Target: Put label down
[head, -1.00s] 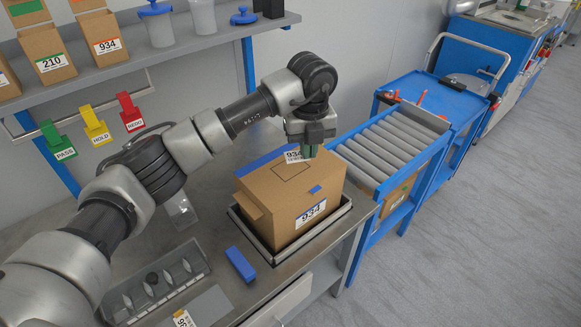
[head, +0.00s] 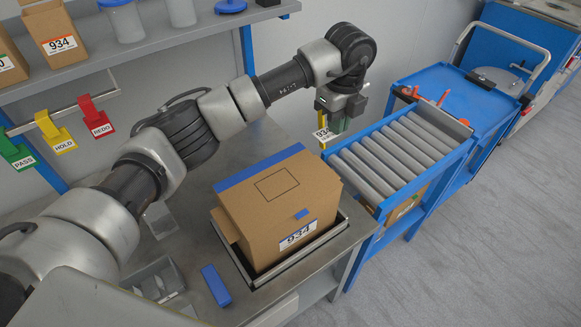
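My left gripper (head: 337,122) is in the head view, beyond the far right corner of the cardboard box and beside the near end of the roller cart. It is shut on a small white label (head: 325,133) marked 934, which hangs from its fingers in the air. The closed cardboard box (head: 276,200) sits in a metal-rimmed tray (head: 238,258) on the bench. The box has blue tape on top, a printed square outline, a small blue patch and a 934 label on its front. My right gripper is not in view.
The blue roller cart (head: 398,150) stands right of the bench, with a blue trolley behind it. A blue block (head: 216,286) lies on the bench in front of the box. PASS, HOLD and REDO tags (head: 97,118) hang below the shelf at left.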

